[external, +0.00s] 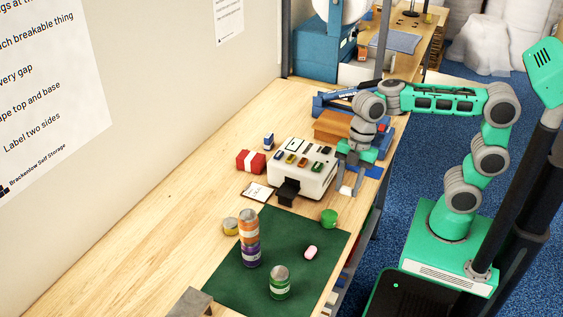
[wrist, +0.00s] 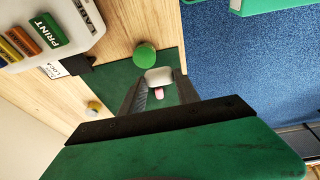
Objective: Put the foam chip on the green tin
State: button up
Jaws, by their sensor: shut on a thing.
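My gripper (external: 349,188) is above the table's right edge, beside the label printer. In the wrist view my gripper (wrist: 159,80) is shut on the foam chip (wrist: 158,74), a whitish block between its fingertips. The green tin (external: 280,285), with a silver top and a pale label band, stands upright at the front of the dark green mat. It is apart from my gripper. I cannot make out the green tin in the wrist view.
The green mat (external: 225,283) also bears a stack of orange and purple tins (external: 249,240), a pink piece (external: 311,252) and a small green round thing (external: 329,217). A yellow tin (external: 231,227) stands left. The label printer (external: 302,175) is behind the mat.

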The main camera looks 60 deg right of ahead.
send_over(328, 215)
jog(key=f, duration=0.3)
jog(key=d+f, duration=0.1)
jog(key=f, duration=0.1)
jog(key=shift+s+f, duration=0.2)
jog(key=shift+f, duration=0.1)
jog(key=x, duration=0.2)
jog(key=shift+d+f, duration=0.2)
jog(key=shift+f, duration=0.45)
jog(key=o, duration=1.3)
jog(key=shift+r, duration=0.1)
jog(key=w+p+v, duration=0.1)
jog(key=p+v, duration=0.1)
jog(key=v, duration=1)
jog(key=s+d+f+m+t+h, duration=0.1)
jog(key=s+d+f+m, duration=0.2)
jog(key=d+m, duration=0.2)
jog(key=s+d+f+m+h, duration=0.1)
jog(key=s+d+f+m, duration=0.1)
jog(key=d+f+m, duration=0.2)
jog(key=s+d+f+m+t+h, duration=0.1)
jog(key=s+d+f+m, duration=0.2)
jog(key=d+m, duration=0.4)
jog(key=shift+s+f+m+t, duration=0.2)
jog(key=shift+s+m+t, duration=0.15)
jog(key=shift+m, duration=0.55)
